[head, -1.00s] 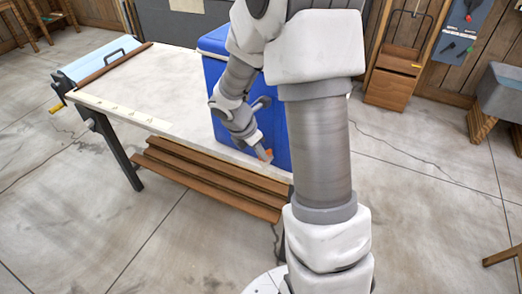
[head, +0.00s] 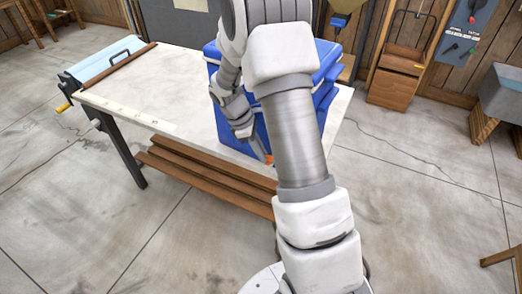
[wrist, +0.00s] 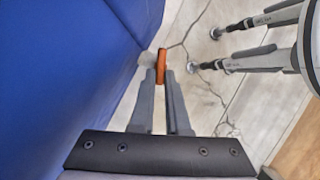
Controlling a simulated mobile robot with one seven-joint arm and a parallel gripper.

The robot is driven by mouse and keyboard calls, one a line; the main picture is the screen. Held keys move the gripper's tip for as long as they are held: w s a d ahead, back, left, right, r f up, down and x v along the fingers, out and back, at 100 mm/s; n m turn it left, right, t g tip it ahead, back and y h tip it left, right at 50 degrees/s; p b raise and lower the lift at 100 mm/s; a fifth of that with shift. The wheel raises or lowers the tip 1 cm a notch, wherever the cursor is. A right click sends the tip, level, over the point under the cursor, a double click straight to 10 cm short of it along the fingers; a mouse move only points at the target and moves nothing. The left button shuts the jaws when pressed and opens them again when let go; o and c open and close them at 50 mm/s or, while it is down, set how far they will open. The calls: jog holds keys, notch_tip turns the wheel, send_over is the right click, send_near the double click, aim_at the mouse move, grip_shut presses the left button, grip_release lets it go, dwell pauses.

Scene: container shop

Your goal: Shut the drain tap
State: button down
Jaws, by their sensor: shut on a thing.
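A blue cooler-like container (head: 262,118) stands on the white-topped workbench, largely hidden behind my arm in the head view. In the wrist view its blue side (wrist: 70,75) fills the left. An orange tap handle (wrist: 161,61) sticks out from a pale tap body (wrist: 147,59) at the container's side. My gripper (wrist: 162,72) is shut on the orange handle, its two fingertips against it. In the head view my gripper (head: 266,156) is low at the container's front face, with a bit of orange at its tip. How far the tap is turned is hard to tell.
The workbench (head: 180,82) is clear left of the container. Brown slats (head: 205,180) form a low shelf under its front edge. A wooden cart (head: 397,80) and a grey sink (head: 500,92) stand at the right. The cracked concrete floor in front is open.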

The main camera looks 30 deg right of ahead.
jog(key=shift+m, duration=0.3)
jog(key=c, duration=0.9)
grip_release()
jog(key=p+v, duration=0.1)
jog(key=v, duration=1.6)
jog(key=shift+w+r+p, duration=0.2)
jog(key=shift+r+p, duration=0.05)
jog(key=shift+p, duration=0.1)
jog(key=shift+d, duration=0.2)
